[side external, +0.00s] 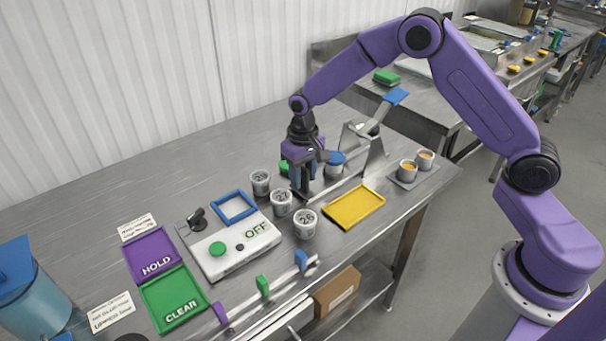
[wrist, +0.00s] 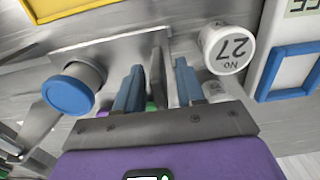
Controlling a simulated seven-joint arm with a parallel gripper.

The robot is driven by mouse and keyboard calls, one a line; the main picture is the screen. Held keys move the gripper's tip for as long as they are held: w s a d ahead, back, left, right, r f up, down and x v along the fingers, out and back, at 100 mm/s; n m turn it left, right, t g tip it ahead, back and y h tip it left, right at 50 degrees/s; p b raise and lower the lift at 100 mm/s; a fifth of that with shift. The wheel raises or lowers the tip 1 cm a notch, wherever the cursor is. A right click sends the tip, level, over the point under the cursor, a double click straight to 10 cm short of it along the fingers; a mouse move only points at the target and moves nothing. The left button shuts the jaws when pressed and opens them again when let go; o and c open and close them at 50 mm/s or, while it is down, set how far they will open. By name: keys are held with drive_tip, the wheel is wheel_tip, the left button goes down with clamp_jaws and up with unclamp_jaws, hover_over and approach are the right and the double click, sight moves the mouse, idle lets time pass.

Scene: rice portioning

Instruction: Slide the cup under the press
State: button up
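The press (side external: 378,158) is a grey metal frame with a blue-ended lever and a round blue plunger (side external: 337,158); the plunger also shows in the wrist view (wrist: 68,95). Three white numbered cups stand in a row left of it: a rear cup (side external: 261,183), a middle cup (side external: 281,203) and a front cup (side external: 305,224). A cup marked No 27 (wrist: 222,50) is beside my fingers in the wrist view. My gripper (side external: 306,192) points down between the cups and the press. Its fingers (wrist: 158,80) are apart, with a grey metal edge showing between them. What lies under the plunger is partly hidden.
A yellow tray (side external: 331,211) lies in front of the press. A white scale (side external: 255,247) reading OFF and a blue square frame (side external: 234,194) are left of the cups. Purple HOLD (side external: 165,247) and green CLEAR (side external: 160,293) pads lie further left. Two small filled cups stand on a plate (side external: 424,180) at right.

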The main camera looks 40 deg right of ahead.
clamp_jaws()
drive_tip(key=d, duration=1.4)
drive_tip(key=shift+d, duration=0.35)
unclamp_jaws()
drive_tip(key=shift+a, duration=0.1)
wheel_tip(320, 180, up, 17)
drive_tip(key=shift+r, duration=0.2)
